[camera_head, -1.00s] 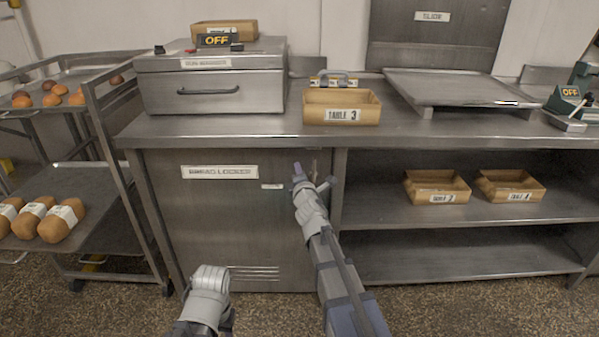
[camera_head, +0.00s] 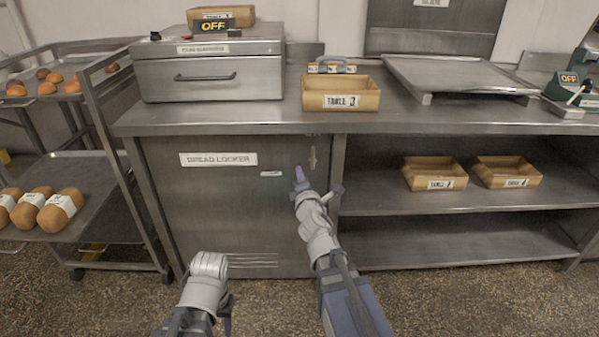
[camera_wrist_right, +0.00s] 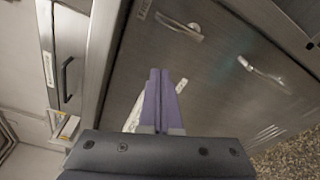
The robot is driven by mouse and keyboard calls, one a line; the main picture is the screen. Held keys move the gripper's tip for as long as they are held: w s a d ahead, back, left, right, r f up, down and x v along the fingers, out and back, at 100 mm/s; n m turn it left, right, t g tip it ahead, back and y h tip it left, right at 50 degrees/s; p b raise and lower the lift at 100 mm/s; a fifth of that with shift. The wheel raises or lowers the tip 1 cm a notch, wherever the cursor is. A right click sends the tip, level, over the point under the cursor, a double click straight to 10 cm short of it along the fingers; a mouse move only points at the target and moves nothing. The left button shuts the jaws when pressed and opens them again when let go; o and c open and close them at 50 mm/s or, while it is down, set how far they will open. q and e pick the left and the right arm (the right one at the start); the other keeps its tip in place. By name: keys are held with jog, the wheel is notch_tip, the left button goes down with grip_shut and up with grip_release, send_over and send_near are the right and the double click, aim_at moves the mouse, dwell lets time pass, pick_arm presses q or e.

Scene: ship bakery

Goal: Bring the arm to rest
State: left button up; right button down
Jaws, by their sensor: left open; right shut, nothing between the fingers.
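My right arm reaches up the middle of the head view. Its gripper (camera_head: 300,176) is in front of the bread locker (camera_head: 210,205), near the right edge of the locker's front. In the right wrist view its purple fingers (camera_wrist_right: 160,98) are together with nothing between them. I cannot tell the exact gap to the door. My left arm is low at the bottom of the head view, in front of the locker. Only a small part of the left gripper (camera_head: 227,314) shows beside its grey wrist; the rest is hidden.
A steel counter (camera_head: 420,119) runs above the locker, with a wooden crate (camera_head: 341,92) and a lidded machine (camera_head: 212,75). Open shelves at right hold two crates. A rack (camera_head: 95,195) with bread stands at left. The floor in front is clear.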

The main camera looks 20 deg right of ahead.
jog(key=shift+f, duration=0.1)
jog(key=s+a+f+m+g+h, duration=0.25)
jog(key=s+f+m+g, duration=0.3)
jog(key=f+m, duration=0.35)
jog(key=s+a+f+m+g+y, duration=0.1)
jog(key=s+a+f+m+g, duration=0.3)
jog(key=s, duration=0.3)
jog(key=s+a+f+m+g+y, duration=0.1)
jog(key=s+a+f+g+y, duration=0.1)
jog(key=s+a+f+g, duration=0.35)
jog(key=s+a+f+m+g+y, duration=0.1)
jog(key=s+a+f+m+g, duration=0.15)
jog(key=s+a, duration=0.45)
pick_arm(q)
notch_tip(320, 180, up, 31)
jog(key=p, duration=3)
jog(key=shift+p, duration=0.4)
pick_arm(e)
notch_tip(320, 180, up, 31)
jog(key=s+d, duration=0.2)
jog(key=shift+r, duration=0.15)
pick_arm(q)
jog(key=shift+d+f, duration=0.1)
jog(key=shift+c, duration=0.2)
